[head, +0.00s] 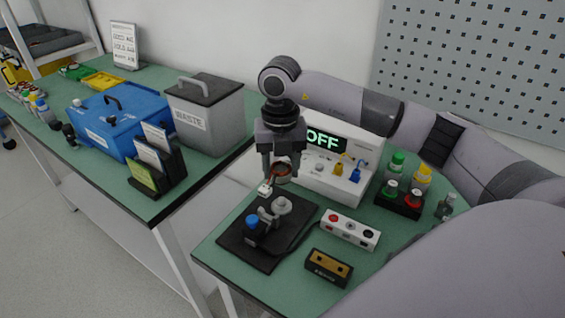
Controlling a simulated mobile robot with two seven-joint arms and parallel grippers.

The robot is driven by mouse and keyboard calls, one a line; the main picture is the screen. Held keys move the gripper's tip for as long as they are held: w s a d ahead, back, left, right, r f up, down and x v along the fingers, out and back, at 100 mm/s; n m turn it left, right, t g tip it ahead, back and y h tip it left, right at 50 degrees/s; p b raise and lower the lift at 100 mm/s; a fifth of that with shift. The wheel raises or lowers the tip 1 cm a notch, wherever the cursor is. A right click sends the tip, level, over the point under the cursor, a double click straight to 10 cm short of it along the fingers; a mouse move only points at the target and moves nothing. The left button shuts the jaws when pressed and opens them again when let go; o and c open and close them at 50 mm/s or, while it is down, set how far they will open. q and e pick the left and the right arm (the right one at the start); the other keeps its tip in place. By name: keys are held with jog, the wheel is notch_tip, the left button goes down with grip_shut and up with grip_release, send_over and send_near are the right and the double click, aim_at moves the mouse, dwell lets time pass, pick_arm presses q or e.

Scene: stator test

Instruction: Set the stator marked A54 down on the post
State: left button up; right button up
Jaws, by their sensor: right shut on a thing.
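My right gripper (280,165) points down above the fixture and is shut on the stator (281,173), a small ring with copper-coloured windings. A lead with a white connector (265,188) hangs from its left side. The marking on the stator is too small to read. Below it, a black base plate (243,262) carries a grey post (281,206) and a blue knob (252,221). The stator is above the post and appears apart from it. My left gripper is not in view.
Behind the gripper stands a white tester (315,182) reading OFF. A white button box (350,231) and a black-and-yellow block (328,268) lie right of the plate. Bottles in a black rack (400,201) stand farther right. A grey waste bin (207,115) and blue box (110,122) stand left.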

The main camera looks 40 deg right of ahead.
aim_at(281, 198)
notch_tip(281, 198, down, 2)
jog(key=shift+s+b, duration=0.1)
jog(key=shift+b, duration=0.6)
jog(key=shift+f+b, duration=0.95)
jog(key=shift+f, duration=0.35)
jog(key=shift+f, duration=0.1)
jog(key=shift+f+b, duration=0.6)
jog(key=shift+f, duration=0.2)
jog(key=shift+f, duration=0.5)
jog(key=o, duration=1.2)
jog(key=shift+r, duration=0.1)
